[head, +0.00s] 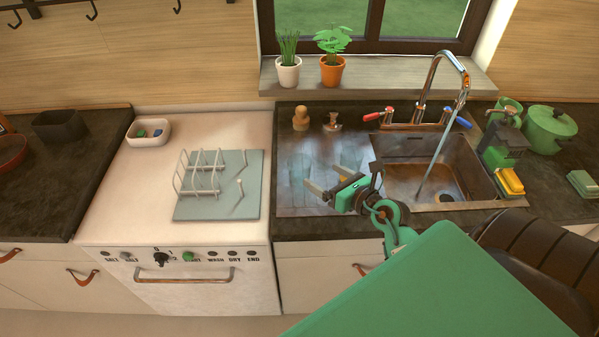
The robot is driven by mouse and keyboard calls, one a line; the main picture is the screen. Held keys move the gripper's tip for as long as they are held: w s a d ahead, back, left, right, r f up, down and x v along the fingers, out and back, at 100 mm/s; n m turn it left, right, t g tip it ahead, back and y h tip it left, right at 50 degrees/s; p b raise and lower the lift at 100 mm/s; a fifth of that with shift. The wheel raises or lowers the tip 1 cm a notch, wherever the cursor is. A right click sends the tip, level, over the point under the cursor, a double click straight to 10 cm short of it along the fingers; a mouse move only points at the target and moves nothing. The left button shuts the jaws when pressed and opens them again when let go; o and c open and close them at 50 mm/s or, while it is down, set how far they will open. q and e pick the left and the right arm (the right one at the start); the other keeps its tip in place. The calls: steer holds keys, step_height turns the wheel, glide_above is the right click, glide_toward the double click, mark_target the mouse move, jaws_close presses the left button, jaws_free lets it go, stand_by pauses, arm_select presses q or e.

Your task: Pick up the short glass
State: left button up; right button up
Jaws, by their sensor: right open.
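A faint, see-through glass (299,168) stands on the metal drainboard (290,200) left of the sink. A second clear shape seems to show behind my right gripper, but it is too faint to tell its height or outline. My right gripper (325,180) is over the drainboard with its fingers pointing left. It is open, with the fingers apart and nothing clearly held between them. The glass is just beyond the fingertips to the left; I cannot tell whether they touch. My left gripper is out of view.
The sink (408,170) with its running tap (433,90) is right of the gripper. A wooden figure (301,118) and a small copper-coloured item (333,122) stand behind the drainboard. A white rack (212,175) on a grey mat is left. A green pot (548,128) is far right.

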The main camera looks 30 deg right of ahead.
mark_target(308, 176)
steer(key=f, duration=0.1)
steer(key=d+f+n+g, duration=0.1)
steer(key=f, duration=0.1)
steer(key=shift+s+d+f+n+g, duration=0.2)
steer(key=shift+s+d+n+g, duration=0.1)
steer(key=shift+g, duration=0.1)
steer(key=shift+f+h, duration=0.3)
steer(key=shift+f, duration=0.05)
steer(key=shift+g, duration=0.3)
steer(key=p+x, duration=0.2)
steer(key=x, duration=0.6)
steer(key=shift+w, duration=0.15)
steer(key=shift+w+a, duration=0.1)
steer(key=shift+w, duration=0.1)
steer(key=x, duration=0.1)
steer(key=p+x, duration=0.2)
steer(key=x, duration=0.1)
steer(key=shift+w+a+r, duration=0.15)
steer(key=shift+a+r, duration=0.1)
steer(key=shift+r, duration=0.05)
steer(key=shift+w+f, duration=0.2)
steer(key=shift+w, duration=0.1)
steer(key=c, duration=1.3)
